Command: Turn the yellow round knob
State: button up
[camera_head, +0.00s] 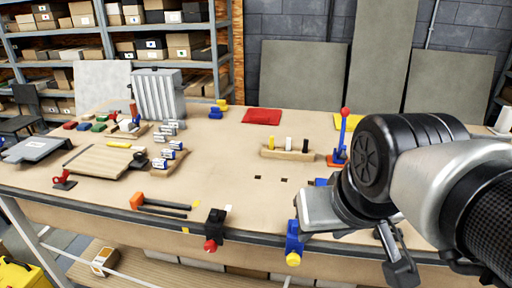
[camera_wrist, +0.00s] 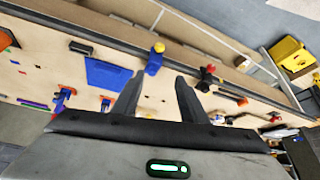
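The yellow round knob (camera_head: 293,260) sits on a blue clamp (camera_head: 292,238) at the front edge of the workbench. The fingers look apart from the knob. In the head view my arm covers the right part of the bench and the fingers cannot be made out clearly.
A wooden block with pegs (camera_head: 290,154) and a red-topped lever (camera_head: 345,113) stand behind. The bench middle is mostly clear.

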aim_at(293, 258)
jog(key=k+j, duration=0.1)
jog(key=j, duration=0.7)
jog(key=k+j, duration=0.15)
jog(key=j, duration=0.2)
jog(key=k+j, duration=0.1)
jog(key=j, duration=0.3)
jog(key=k+j+z, duration=0.1)
jog(key=i, duration=0.1)
jog(key=u, duration=0.05)
